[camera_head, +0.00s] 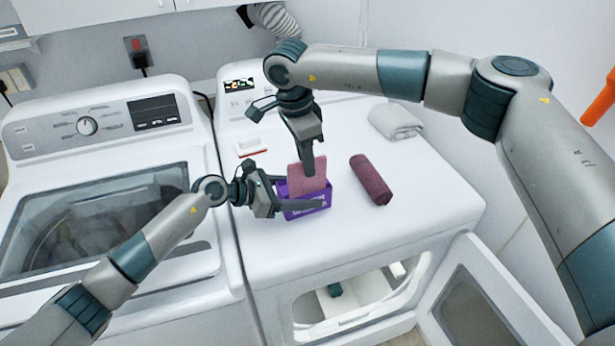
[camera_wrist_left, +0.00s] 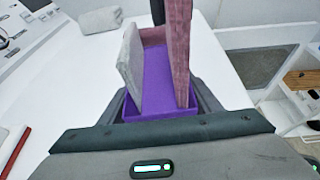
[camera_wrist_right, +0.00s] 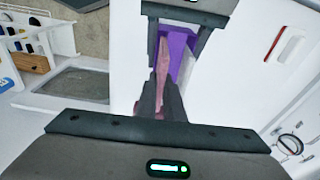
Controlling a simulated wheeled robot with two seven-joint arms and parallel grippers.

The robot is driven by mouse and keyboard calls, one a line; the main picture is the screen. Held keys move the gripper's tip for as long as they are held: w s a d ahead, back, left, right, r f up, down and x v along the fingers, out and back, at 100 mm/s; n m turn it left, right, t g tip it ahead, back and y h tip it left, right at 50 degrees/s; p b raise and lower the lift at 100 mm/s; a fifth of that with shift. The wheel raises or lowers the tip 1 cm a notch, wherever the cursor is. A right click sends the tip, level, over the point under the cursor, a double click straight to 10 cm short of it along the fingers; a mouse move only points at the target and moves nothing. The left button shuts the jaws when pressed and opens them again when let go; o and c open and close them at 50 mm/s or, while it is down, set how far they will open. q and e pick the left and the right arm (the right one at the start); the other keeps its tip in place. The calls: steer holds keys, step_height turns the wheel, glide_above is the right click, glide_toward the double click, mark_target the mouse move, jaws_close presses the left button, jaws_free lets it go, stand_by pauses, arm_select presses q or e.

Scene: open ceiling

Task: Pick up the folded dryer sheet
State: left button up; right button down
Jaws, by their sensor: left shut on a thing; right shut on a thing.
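A purple box (camera_head: 303,205) stands on the white dryer top, open at the top. My left gripper (camera_head: 298,194) is shut on the box, with a finger on either side; the box also shows in the left wrist view (camera_wrist_left: 157,78). A folded pink dryer sheet (camera_head: 306,178) stands upright at the box opening. My right gripper (camera_head: 309,168) is above the box, shut on this sheet; the sheet shows between its fingers in the right wrist view (camera_wrist_right: 162,62). A greyish sheet (camera_wrist_left: 131,65) leans up from the box in the left wrist view.
A rolled maroon towel (camera_head: 371,180) lies right of the box, and a folded grey cloth (camera_head: 396,121) lies behind it. A small red-and-white item (camera_head: 251,147) lies at the back left. The dryer door (camera_head: 488,300) hangs open below. The dryer top's front is clear.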

steer(key=shift+r, duration=2.15)
arm_select(q)
steer(key=shift+w, duration=0.1)
steer(key=o, duration=1.1)
steer(key=shift+a+r, duration=0.1)
steer(key=shift+a, duration=0.1)
steer(key=v, duration=1.1)
steer(key=shift+s+a+r, duration=0.1)
steer(key=shift+s+a, duration=0.15)
steer(key=shift+a, duration=0.05)
